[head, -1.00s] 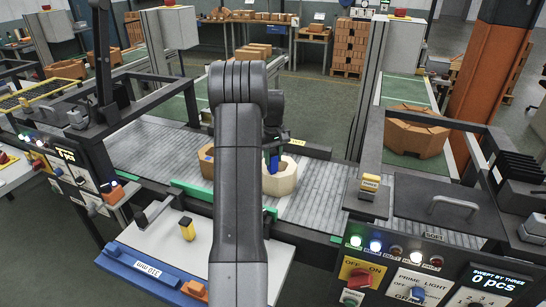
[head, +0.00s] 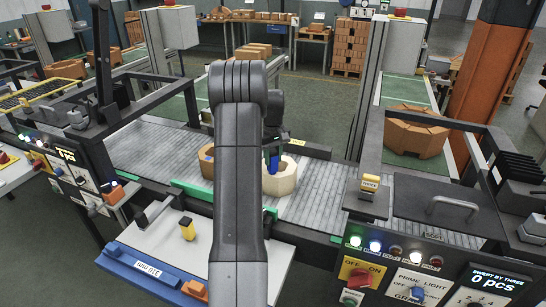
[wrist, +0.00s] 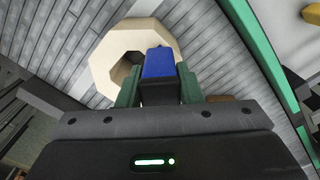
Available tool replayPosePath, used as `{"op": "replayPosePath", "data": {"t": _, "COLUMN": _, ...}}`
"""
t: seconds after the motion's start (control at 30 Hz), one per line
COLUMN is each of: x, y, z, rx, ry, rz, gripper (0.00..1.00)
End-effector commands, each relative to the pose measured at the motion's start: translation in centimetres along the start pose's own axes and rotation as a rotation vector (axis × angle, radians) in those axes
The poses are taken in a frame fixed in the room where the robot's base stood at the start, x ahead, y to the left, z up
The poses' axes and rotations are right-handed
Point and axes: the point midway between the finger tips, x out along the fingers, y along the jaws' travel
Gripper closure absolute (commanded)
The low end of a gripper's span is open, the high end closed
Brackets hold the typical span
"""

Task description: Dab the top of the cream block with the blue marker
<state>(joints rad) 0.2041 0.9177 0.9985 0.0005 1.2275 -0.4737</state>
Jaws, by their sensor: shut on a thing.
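The cream block (head: 283,184) is an octagonal ring with a hole, lying on the grey slatted conveyor just right of my forearm. It also shows in the wrist view (wrist: 108,50), beyond the fingers. My gripper (wrist: 158,88) has green fingers shut on the blue marker (wrist: 158,63), which also shows in the head view (head: 273,164). In the wrist view the marker overlaps the ring's near right side and part of the hole. Its lower end is hidden, so I cannot tell whether it touches the block. In the head view my arm hides most of the gripper.
A brown block (head: 206,163) lies on the conveyor to the left, partly behind my arm. A yellow and black piece (head: 187,229) stands on the white panel in front. A dark frame and lidded box (head: 440,212) stand on the right. The conveyor right of the cream block is clear.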

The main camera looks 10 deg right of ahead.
Motion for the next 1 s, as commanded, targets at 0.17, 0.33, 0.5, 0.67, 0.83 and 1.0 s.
{"op": "replayPosePath", "data": {"t": 0.17, "x": -1.6, "y": 0.0, "z": 0.0, "rx": 0.000, "ry": 0.001, "rz": 0.001, "gripper": 0.82}}
{"op": "replayPosePath", "data": {"t": 0.33, "x": -3.0, "y": 0.0, "z": -0.1, "rx": 0.000, "ry": 0.003, "rz": 0.002, "gripper": 0.82}}
{"op": "replayPosePath", "data": {"t": 0.5, "x": -4.4, "y": 0.0, "z": -0.1, "rx": 0.000, "ry": 0.003, "rz": 0.002, "gripper": 0.82}}
{"op": "replayPosePath", "data": {"t": 0.67, "x": -5.5, "y": 0.1, "z": -0.1, "rx": 0.000, "ry": 0.004, "rz": 0.003, "gripper": 0.82}}
{"op": "replayPosePath", "data": {"t": 0.83, "x": -6.7, "y": 0.0, "z": -0.1, "rx": 0.000, "ry": 0.003, "rz": 0.002, "gripper": 0.82}}
{"op": "replayPosePath", "data": {"t": 1.0, "x": -6.9, "y": 0.0, "z": -0.1, "rx": 0.000, "ry": 0.003, "rz": 0.002, "gripper": 0.82}}
